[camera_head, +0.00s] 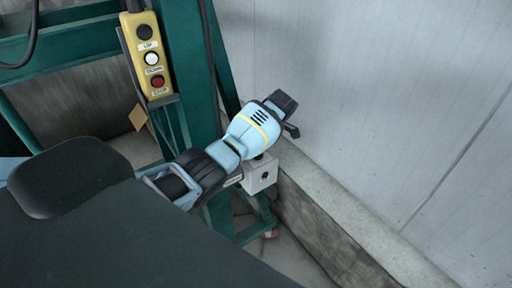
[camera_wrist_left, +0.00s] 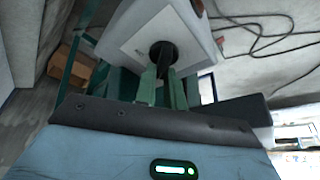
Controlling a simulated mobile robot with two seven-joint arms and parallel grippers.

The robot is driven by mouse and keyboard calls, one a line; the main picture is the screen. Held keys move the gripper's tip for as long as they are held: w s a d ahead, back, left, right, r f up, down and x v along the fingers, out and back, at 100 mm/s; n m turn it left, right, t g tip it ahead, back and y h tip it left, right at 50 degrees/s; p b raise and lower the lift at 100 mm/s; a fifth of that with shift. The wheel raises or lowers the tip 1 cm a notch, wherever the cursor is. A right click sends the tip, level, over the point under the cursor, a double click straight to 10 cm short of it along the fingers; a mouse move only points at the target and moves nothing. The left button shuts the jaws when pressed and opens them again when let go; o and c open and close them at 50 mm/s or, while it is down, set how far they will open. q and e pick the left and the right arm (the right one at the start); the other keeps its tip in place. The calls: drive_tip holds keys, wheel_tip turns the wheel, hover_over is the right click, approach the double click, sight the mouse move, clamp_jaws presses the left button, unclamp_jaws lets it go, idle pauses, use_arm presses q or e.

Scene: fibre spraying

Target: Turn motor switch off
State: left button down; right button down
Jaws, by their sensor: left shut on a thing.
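The motor switch is a black knob (camera_wrist_left: 162,53) on a pale grey box (camera_wrist_left: 130,38) in the left wrist view. My left gripper (camera_wrist_left: 163,75) reaches up to it with its two greenish fingers, shut on the knob from both sides. The knob's lower part is between the fingers. In the head view the box (camera_head: 262,178) hangs low on the green frame, partly behind my light blue left arm. My right gripper is in neither view.
A yellow button panel (camera_head: 147,57) with black, white and red buttons hangs on the green frame (camera_head: 182,72). A grey wall (camera_head: 380,90) and a low concrete ledge (camera_head: 335,205) stand to the right. A cardboard box (camera_wrist_left: 72,63) and loose cables (camera_wrist_left: 260,45) show in the wrist view.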

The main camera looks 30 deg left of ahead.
use_arm(q)
drive_tip(key=c, duration=1.5)
unclamp_jaws()
drive_tip(key=shift+r, duration=0.1)
drive_tip(key=v, duration=0.7)
drive_tip(key=shift+d+r, duration=0.15)
drive_tip(key=shift+r, duration=0.1)
